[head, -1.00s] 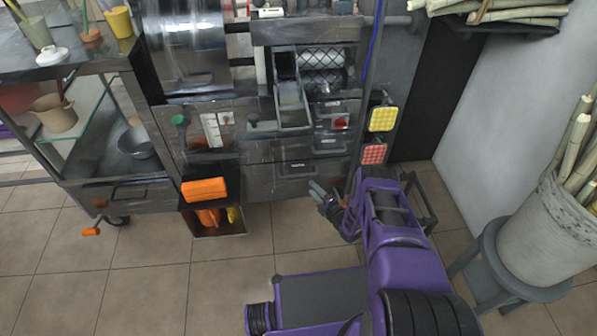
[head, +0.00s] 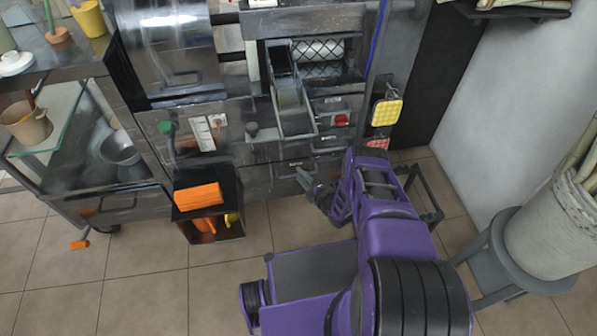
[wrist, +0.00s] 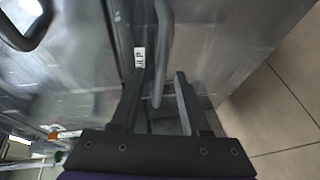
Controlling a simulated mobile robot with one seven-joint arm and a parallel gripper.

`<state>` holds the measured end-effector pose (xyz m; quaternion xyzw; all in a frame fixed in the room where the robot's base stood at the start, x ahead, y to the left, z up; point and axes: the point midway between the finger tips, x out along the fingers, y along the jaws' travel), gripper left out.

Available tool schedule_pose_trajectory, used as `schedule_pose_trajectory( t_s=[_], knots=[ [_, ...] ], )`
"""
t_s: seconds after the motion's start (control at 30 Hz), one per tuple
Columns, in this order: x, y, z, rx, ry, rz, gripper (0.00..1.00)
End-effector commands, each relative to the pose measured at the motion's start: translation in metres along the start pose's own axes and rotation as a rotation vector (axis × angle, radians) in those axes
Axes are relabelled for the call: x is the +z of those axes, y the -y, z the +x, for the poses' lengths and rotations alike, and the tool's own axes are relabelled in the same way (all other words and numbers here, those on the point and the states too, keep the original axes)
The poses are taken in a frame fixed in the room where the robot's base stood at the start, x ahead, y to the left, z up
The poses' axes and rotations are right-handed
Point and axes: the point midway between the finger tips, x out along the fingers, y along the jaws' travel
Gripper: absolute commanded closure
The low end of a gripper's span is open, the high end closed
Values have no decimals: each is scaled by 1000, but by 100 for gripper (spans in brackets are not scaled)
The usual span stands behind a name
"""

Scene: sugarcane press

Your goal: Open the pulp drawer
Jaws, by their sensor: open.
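The pulp drawer (head: 288,168) is a grey metal front low on the press, below the chute, and it looks shut. In the wrist view a small white label (wrist: 139,57) is on its front, with a grey bar handle (wrist: 161,45) beside it. My gripper (head: 304,180) is open at the drawer's front. In the wrist view my gripper (wrist: 160,80) has one finger on each side of the handle bar's line. I see no grip on the bar, and contact cannot be told. My own fingers and arm hide part of the drawer front in the head view.
An open box with an orange block (head: 200,196) on top stands left of the drawer. A yellow pad (head: 387,112) hangs at the right. A stool with a white bucket (head: 555,230) of cane stands far right. The tiled floor in front is partly clear.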

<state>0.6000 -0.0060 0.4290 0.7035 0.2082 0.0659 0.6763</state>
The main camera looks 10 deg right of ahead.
Motion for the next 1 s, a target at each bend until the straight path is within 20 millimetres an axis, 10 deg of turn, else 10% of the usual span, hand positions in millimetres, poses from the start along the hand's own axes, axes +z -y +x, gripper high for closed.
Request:
schedule_pose_trajectory(
  t_s=[0.37, 0.67, 1.0],
  knots=[
    [-1, 1, -1, 0, 0, 0, 54],
    [-1, 1, -1, 0, 0, 0, 100],
    [-1, 1, -1, 0, 0, 0, 100]
  ],
)
